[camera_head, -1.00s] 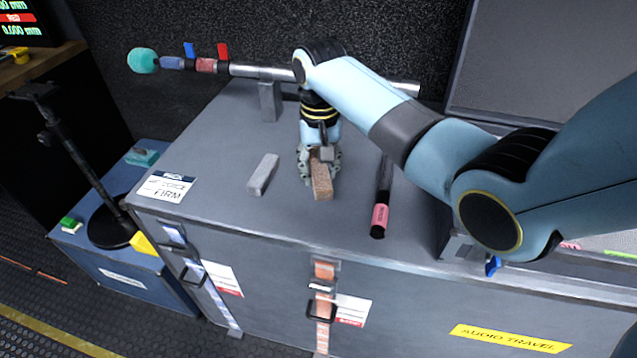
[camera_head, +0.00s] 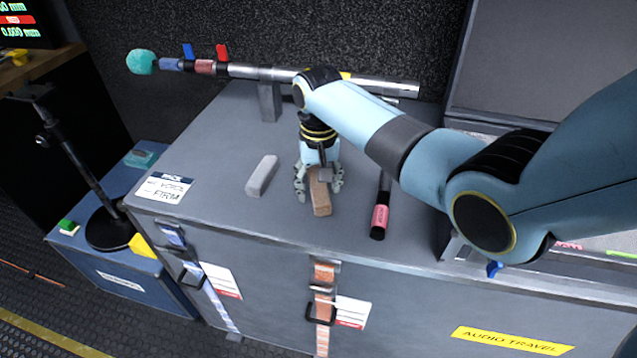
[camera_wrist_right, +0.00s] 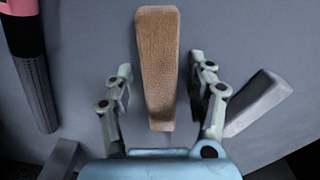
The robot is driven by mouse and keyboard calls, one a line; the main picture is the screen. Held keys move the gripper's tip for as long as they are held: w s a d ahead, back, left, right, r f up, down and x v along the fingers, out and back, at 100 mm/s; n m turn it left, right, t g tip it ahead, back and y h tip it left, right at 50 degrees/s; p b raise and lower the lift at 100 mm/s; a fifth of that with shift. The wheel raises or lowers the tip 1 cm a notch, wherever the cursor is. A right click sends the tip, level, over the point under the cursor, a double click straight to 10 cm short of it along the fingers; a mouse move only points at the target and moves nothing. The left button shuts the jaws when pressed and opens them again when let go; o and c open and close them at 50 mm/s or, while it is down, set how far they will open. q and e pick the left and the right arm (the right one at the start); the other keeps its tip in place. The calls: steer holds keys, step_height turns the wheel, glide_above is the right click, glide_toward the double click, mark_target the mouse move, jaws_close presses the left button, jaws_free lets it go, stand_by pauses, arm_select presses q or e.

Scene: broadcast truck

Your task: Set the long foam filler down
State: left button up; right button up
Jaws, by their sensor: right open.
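The long foam filler looks to be the brown block (camera_head: 320,192) lying on the grey case top (camera_head: 225,140). In the right wrist view the brown block (camera_wrist_right: 157,65) lies lengthwise between my spread fingers, with a gap on each side. My left gripper is out of view.
A black microphone with a pink band (camera_head: 380,212) lies right of the block. A silver pole (camera_head: 265,73) with a teal foam tip (camera_head: 141,61) spans the back on grey supports. The case's front edge is close; a blue case (camera_head: 130,280) stands lower left.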

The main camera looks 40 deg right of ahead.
steer(key=shift+r, duration=0.1)
step_height(320, 180, up, 12)
steer(key=p, duration=0.1)
steer(key=shift+p, duration=0.35)
stand_by(0.4)
